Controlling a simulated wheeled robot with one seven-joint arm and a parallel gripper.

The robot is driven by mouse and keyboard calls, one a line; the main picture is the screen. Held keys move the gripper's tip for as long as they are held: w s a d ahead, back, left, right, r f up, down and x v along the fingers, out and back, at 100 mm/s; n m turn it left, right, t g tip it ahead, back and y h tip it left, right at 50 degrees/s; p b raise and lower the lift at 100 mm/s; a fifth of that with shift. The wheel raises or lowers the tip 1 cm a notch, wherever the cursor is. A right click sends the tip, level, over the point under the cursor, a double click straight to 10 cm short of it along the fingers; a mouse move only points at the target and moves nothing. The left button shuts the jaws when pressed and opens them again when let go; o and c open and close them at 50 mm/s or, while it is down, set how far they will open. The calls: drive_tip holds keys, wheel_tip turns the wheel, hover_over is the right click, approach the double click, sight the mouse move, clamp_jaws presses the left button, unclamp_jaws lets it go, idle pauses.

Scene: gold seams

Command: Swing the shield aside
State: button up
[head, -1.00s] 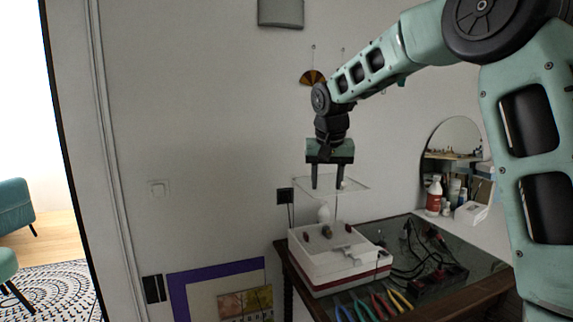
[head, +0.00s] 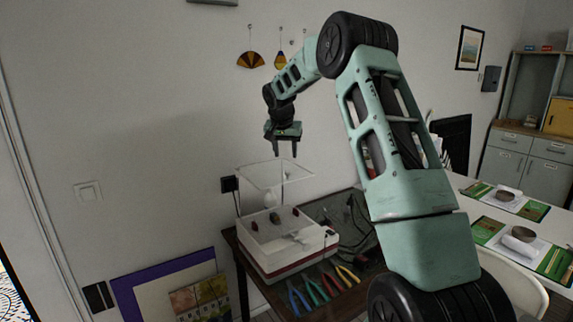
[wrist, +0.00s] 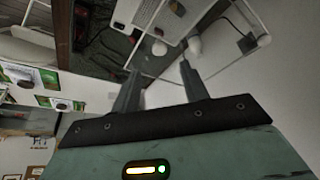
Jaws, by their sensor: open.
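The shield (head: 262,174) is a clear flat pane with a pale frame. It sits above a white box-shaped machine (head: 268,236) with a red band, on the dark table by the wall. My gripper (head: 286,152) is open and empty, pointing down just above the shield's right part in the head view. In the wrist view my gripper (wrist: 160,82) has its two fingers apart, with the shield's pale frame (wrist: 150,70) and part of the white machine (wrist: 140,14) beyond them. I cannot tell whether a fingertip touches the pane.
Several coloured pliers (head: 318,288) lie at the table's front edge. Dark cables (head: 350,215) lie right of the machine. A wall socket (head: 229,184) is left of the shield. A framed picture (head: 180,290) leans below. A white table (head: 500,235) with bowls stands at right.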

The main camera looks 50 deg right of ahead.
sight(288, 171)
drive_tip(key=p+x, duration=0.2)
drive_tip(key=x, duration=0.5)
drive_tip(key=shift+f, duration=0.4)
drive_tip(key=shift+c, duration=0.2)
clamp_jaws()
